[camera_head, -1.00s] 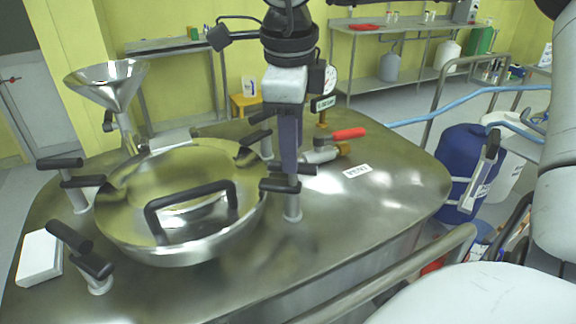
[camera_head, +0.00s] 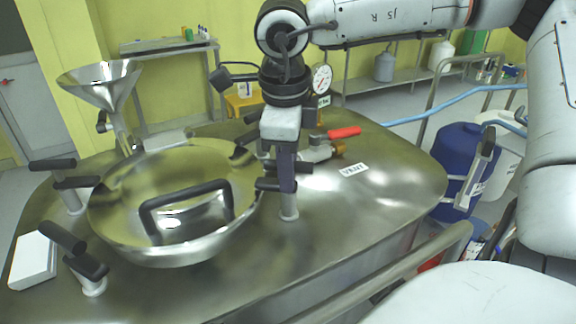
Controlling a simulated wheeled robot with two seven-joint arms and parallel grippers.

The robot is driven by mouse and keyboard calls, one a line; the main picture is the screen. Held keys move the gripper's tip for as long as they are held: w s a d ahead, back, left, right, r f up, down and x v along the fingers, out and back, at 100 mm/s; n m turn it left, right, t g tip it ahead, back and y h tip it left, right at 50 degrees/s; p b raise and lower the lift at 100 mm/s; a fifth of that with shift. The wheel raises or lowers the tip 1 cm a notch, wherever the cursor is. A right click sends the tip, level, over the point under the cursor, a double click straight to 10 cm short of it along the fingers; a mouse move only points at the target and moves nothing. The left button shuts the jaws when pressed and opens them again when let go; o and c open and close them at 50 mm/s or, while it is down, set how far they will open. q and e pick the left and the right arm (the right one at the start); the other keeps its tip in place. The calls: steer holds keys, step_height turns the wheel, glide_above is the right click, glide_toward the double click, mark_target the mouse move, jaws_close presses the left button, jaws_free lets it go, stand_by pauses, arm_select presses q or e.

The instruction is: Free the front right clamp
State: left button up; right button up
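The front right clamp (camera_head: 289,207) stands at the right edge of the round steel lid (camera_head: 125,215). Its metal post is upright, and black handle parts show on both sides of my gripper. My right gripper (camera_head: 287,183) points straight down over the clamp, with its fingers at the height of the black handle, hiding part of it. The fingers are seen edge-on, so their gap does not show, and I cannot tell whether they touch the clamp. My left gripper is not in view.
Other black-handled clamps stand at front left (camera_head: 88,268) and back left (camera_head: 74,186). A red-handled valve (camera_head: 343,132), a gauge (camera_head: 321,79) and a funnel (camera_head: 100,80) stand behind. A white box (camera_head: 33,260) lies at left.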

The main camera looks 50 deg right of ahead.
steer(key=shift+w+d+r+n, duration=0.15)
steer(key=shift+w+n, duration=0.05)
steer(key=shift+n, duration=0.1)
steer(key=shift+n+t+b, duration=0.3)
steer(key=shift+n+b, duration=0.25)
steer(key=shift+n, duration=0.45)
steer(key=shift+n+y, duration=0.3)
steer(key=shift+n, duration=0.6)
steer(key=n, duration=0.3)
steer(key=shift+r+n+t+y, duration=0.15)
steer(key=shift+n+t+y, duration=0.15)
steer(key=n, duration=0.3)
steer(key=shift+d+n+y+p, duration=0.1)
steer(key=shift+n+y+p, duration=0.2)
steer(key=shift+y, duration=0.1)
steer(key=n+p, duration=0.1)
steer(key=n, duration=0.2)
steer(key=shift+y, duration=0.3)
steer(key=shift+n+p, duration=0.3)
steer(key=shift+n, duration=1.1)
